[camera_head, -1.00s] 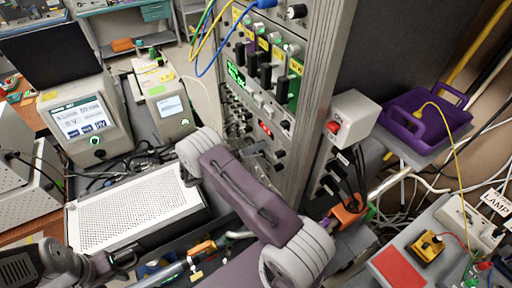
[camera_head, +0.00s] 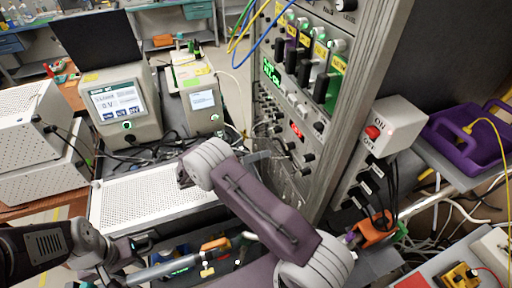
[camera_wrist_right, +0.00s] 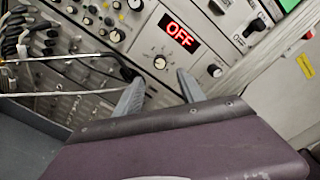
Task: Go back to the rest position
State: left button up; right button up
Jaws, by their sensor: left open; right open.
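The right arm's purple link reaches across to the front of the rack (camera_head: 350,110). My right gripper (camera_wrist_right: 160,92) is open in the right wrist view, with its two grey fingers apart and nothing between them. The fingers point at the rack panel, just below a red OFF display (camera_wrist_right: 179,34) and a round knob; I cannot tell whether they touch the panel. In the head view the right gripper is mostly hidden behind its own arm. My left gripper (camera_head: 128,258) is open at the lower left, in front of the white perforated box (camera_head: 150,197). Nothing is seen in it.
A meter with a screen (camera_head: 118,103) and a smaller unit (camera_head: 203,104) stand behind the perforated box. A switch box (camera_head: 392,124) with a red button and a purple tray (camera_head: 455,143) are at the right. Cables hang beside the rack. Tools lie below the arms.

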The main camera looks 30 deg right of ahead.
jog(key=s+a+f+m+g+y, duration=0.15)
jog(key=s+f+m+y, duration=0.25)
jog(key=s+m+y, duration=0.75)
jog(key=s+a+m+t+y, duration=0.2)
jog(key=a+m+y, duration=0.1)
jog(key=m, duration=0.5)
jog(key=s+a+r+m+t+y, duration=0.1)
jog(key=s+a+m+t+y, duration=0.1)
jog(key=a+m, duration=0.3)
jog(key=shift+s+a+r+m+y, duration=0.15)
jog(key=shift+m+y, duration=0.7)
jog(key=shift+m, duration=0.6)
jog(key=shift+t, duration=0.25)
